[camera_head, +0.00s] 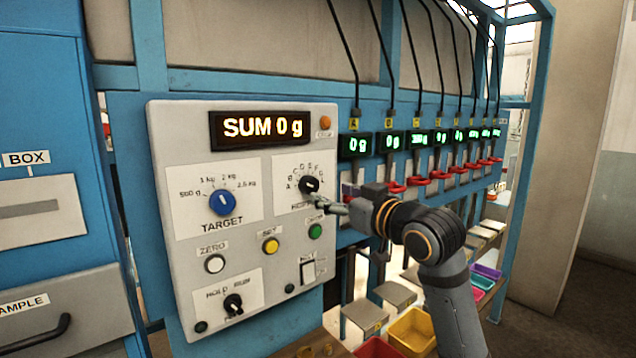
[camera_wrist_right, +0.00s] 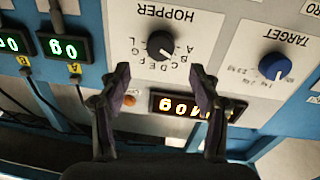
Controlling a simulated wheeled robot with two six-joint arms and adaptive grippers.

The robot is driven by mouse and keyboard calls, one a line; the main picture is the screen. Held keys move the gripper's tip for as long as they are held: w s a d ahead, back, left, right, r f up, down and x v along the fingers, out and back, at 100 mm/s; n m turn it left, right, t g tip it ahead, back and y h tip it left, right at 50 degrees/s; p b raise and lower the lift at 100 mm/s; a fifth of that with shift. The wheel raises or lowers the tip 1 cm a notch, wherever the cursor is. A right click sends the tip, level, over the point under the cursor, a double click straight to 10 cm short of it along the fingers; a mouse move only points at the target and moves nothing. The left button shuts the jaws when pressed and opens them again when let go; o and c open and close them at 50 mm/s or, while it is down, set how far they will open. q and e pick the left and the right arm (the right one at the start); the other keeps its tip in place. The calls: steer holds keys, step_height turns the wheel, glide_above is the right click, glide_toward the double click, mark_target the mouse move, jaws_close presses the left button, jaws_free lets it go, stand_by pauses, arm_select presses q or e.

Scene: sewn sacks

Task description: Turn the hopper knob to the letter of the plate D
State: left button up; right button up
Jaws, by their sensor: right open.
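The black hopper knob (camera_head: 309,184) sits on the grey control panel (camera_head: 160,130), with letters arced around it. It also shows in the right wrist view (camera_wrist_right: 160,45), where the panel appears upside down. I cannot tell surely which letter its pointer faces. My right gripper (camera_head: 325,204) is just in front of the panel, by the lower right of the knob. In the wrist view its two fingers (camera_wrist_right: 160,82) are open and apart with nothing between them; the knob shows beyond the fingertips. Small yellow letter plates hang in a row; the D one (camera_head: 438,123) is barely legible. My left gripper is not in view.
The blue target knob (camera_head: 222,203) is left of the hopper knob. The SUM display (camera_head: 262,129) reads 0 g above. Below are a yellow button (camera_head: 270,245), a green button (camera_head: 315,231) and a hold knob (camera_head: 233,304). Red-handled stations and colored bins stand right.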

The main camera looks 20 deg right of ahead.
mark_target(313, 186)
steer(key=p+x, duration=0.2)
steer(key=x, duration=0.4)
steer(key=shift+a, duration=0.1)
steer(key=shift+w, duration=0.3)
steer(key=c, duration=1.1)
